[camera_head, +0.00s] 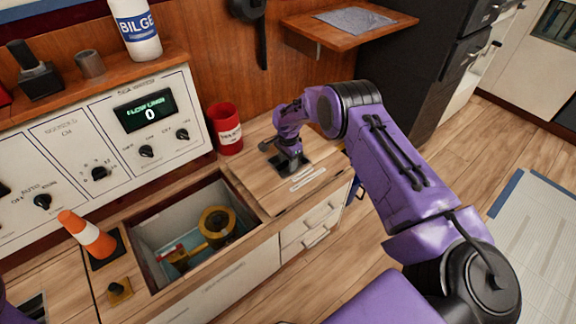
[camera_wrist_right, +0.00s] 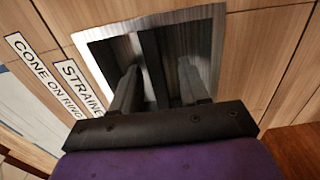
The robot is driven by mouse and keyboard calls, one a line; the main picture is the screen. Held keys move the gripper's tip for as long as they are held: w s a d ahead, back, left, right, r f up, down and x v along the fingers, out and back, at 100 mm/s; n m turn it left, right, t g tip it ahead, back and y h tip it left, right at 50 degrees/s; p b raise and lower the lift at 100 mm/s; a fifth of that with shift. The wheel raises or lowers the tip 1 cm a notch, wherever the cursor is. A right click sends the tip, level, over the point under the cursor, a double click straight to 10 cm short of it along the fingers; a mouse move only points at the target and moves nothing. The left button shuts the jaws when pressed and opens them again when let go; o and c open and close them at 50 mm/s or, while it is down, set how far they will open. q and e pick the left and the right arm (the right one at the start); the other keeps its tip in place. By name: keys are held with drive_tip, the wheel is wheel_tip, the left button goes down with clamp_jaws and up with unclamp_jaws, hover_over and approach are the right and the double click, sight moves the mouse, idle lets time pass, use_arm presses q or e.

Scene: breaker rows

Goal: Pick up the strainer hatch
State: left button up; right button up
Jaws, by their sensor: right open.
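The strainer hatch (camera_head: 250,172) is a wooden panel in the counter top, right of an open bay. Two white labels lie along its front; in the right wrist view one label (camera_wrist_right: 80,88) begins "STRAINE" and another reads "CONE ON RING". A silvery plate (camera_wrist_right: 97,52) with a dark recess is set in the wood. My right gripper (camera_head: 291,160) is over this plate, pointing down. In the right wrist view its open fingers (camera_wrist_right: 161,80) reach to the recess, apart, with a dark bar (camera_wrist_right: 153,62) between them. Whether they touch it is unclear. My left gripper is out of view.
A red can (camera_head: 225,128) stands behind the hatch. A control panel (camera_head: 60,150) and shelf rise behind.

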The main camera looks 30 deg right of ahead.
clamp_jaws()
idle(1.2)
drive_tip(key=shift+r, duration=0.1)
